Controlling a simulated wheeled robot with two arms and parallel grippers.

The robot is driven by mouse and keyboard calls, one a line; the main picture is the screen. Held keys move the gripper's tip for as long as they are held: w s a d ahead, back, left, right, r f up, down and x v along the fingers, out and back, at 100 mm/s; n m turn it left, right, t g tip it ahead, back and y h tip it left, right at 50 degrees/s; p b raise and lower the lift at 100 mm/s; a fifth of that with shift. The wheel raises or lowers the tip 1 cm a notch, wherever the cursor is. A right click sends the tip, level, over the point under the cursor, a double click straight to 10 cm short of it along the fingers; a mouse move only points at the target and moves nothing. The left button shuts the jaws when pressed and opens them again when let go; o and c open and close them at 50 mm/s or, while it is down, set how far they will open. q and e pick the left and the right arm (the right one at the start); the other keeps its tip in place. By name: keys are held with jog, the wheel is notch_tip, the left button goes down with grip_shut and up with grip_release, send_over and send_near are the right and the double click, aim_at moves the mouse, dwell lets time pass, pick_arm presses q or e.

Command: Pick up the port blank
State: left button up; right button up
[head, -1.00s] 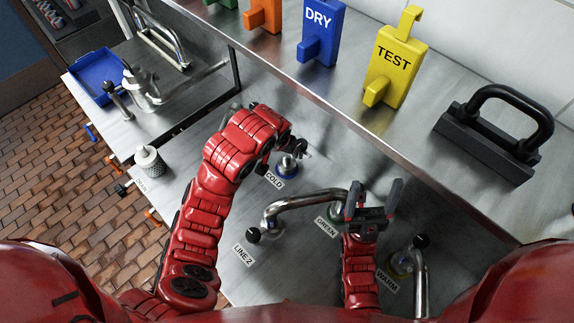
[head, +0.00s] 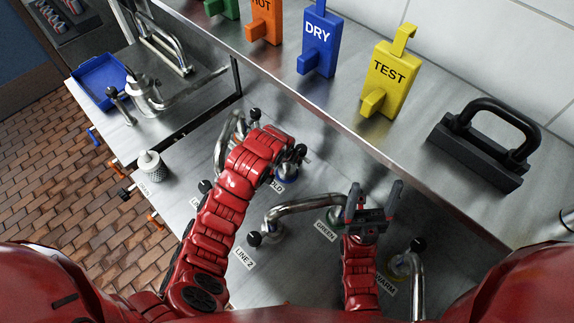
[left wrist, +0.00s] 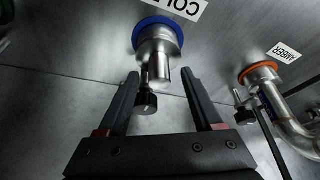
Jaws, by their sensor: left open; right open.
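A short metal fitting (left wrist: 158,45) with a black knob stands on the blue ring of the port labelled COLD. It also shows partly in the head view (head: 288,172), beside my left arm. I cannot tell for certain whether this fitting is the port blank. My left gripper (left wrist: 158,80) is open. In the left wrist view its fingers point toward the fitting, whose lower end and knob appear between them. I cannot tell whether they touch. My right gripper (head: 372,205) is open and empty above the port labelled GREEN.
Bent metal pipes rise at GREEN (head: 300,202) and WARM (head: 417,285). Another pipe (left wrist: 275,100) stands by the AMBER label, right of the left gripper. A shelf holds yellow TEST (head: 390,75) and blue DRY (head: 320,45) tags and a black handled block (head: 475,150).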

pick_arm(q)
grip_shut()
jog(key=shift+r, duration=0.1)
dwell(0.5)
